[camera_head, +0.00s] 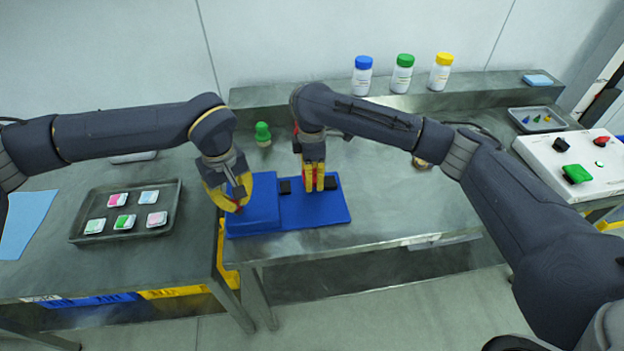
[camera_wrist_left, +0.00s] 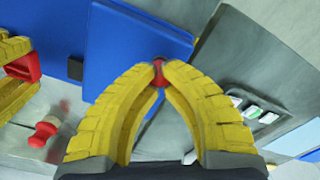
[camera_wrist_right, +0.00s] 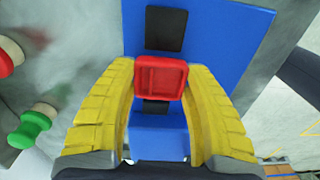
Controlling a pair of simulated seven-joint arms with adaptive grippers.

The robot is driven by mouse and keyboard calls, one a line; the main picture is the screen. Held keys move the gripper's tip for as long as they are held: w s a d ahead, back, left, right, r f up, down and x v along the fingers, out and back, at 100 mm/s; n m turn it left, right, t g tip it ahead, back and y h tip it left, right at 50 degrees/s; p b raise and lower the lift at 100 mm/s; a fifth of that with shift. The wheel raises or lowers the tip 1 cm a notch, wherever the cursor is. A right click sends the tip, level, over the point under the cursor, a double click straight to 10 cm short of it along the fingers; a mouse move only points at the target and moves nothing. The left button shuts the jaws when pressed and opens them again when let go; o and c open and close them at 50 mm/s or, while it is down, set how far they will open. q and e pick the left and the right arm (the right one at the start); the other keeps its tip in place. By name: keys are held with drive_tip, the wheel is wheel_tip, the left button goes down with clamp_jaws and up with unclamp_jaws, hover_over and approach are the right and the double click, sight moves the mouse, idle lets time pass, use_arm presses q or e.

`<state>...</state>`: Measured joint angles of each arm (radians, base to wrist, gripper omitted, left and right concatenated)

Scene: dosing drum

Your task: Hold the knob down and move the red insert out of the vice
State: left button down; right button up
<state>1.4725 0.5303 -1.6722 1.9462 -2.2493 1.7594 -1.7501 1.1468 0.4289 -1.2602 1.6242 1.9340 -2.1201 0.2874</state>
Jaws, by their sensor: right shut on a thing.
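The blue vice (camera_head: 335,213) lies near the table's front edge, a raised block on its left and black jaw pads (camera_wrist_right: 165,28) on top. My left gripper (camera_head: 238,207) is at the block's left end, fingertips drawn together at the small red knob (camera_wrist_left: 159,66). The fingers partly hide the knob. My right gripper (camera_head: 319,188) points down over the vice and is shut on the red insert (camera_wrist_right: 160,77), one finger on each side. The insert appears between the two pads in the right wrist view; I cannot tell whether it is clear of them.
A green-topped piece (camera_head: 263,133) and a red-topped piece (camera_wrist_right: 8,55) stand behind the vice. A tray of packets (camera_head: 77,238) is at left. Bottles (camera_head: 402,75) line the back ledge. A white button box (camera_head: 590,172) is at right.

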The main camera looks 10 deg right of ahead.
drive_tip(key=shift+r, duration=1.7)
use_arm(q)
drive_tip(key=shift+r, duration=3.4)
drive_tip(key=shift+r, duration=0.15)
drive_tip(key=shift+r, duration=2.35)
